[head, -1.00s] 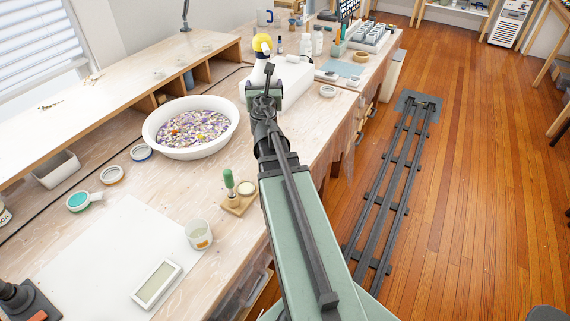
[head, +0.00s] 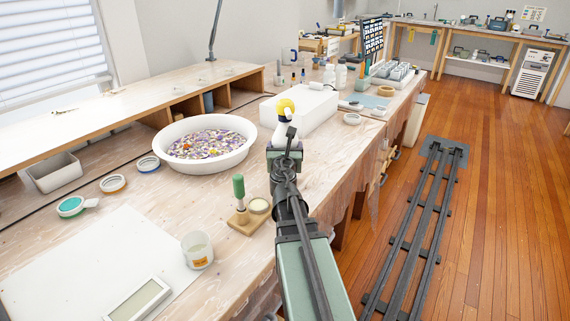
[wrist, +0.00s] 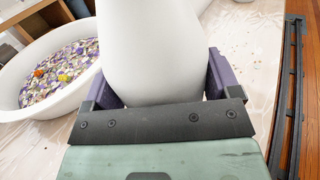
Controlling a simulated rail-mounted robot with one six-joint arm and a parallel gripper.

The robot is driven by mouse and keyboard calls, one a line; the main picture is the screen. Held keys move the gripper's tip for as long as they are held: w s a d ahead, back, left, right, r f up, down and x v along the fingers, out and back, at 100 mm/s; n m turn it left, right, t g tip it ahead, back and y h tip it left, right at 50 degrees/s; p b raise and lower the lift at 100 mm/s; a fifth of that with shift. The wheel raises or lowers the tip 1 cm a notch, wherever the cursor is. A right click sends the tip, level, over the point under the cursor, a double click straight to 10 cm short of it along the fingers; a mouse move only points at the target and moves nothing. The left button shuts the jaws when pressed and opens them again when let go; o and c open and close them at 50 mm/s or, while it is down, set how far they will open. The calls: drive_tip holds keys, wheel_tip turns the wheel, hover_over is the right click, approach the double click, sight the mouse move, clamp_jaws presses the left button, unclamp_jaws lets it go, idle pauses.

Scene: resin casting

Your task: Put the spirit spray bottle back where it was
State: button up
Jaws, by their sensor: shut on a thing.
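The spirit spray bottle is white with a yellow ball-like top part; its head (head: 285,108) shows above my gripper in the head view. In the wrist view its smooth white body (wrist: 155,50) stands between the purple finger pads. My gripper (head: 284,148) is shut on the bottle, near the front edge of the workbench. The arm hides most of the bottle's lower part in the head view. I cannot tell whether its base touches the bench.
A white bowl of coloured chips (head: 204,143) stands left of my gripper, and a white box (head: 300,107) just behind it. A green-handled tool on a wooden stand (head: 240,200) and a labelled cup (head: 197,250) are nearer. Bare bench (head: 335,150) lies to the right.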

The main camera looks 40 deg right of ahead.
drive_tip(key=shift+f, duration=0.9)
drive_tip(key=o, duration=1.1)
drive_tip(key=shift+r, duration=0.1)
drive_tip(key=shift+c, duration=0.2)
drive_tip(key=v, duration=0.5)
drive_tip(key=shift+s+a+r, duration=0.15)
drive_tip(key=shift+a, duration=0.05)
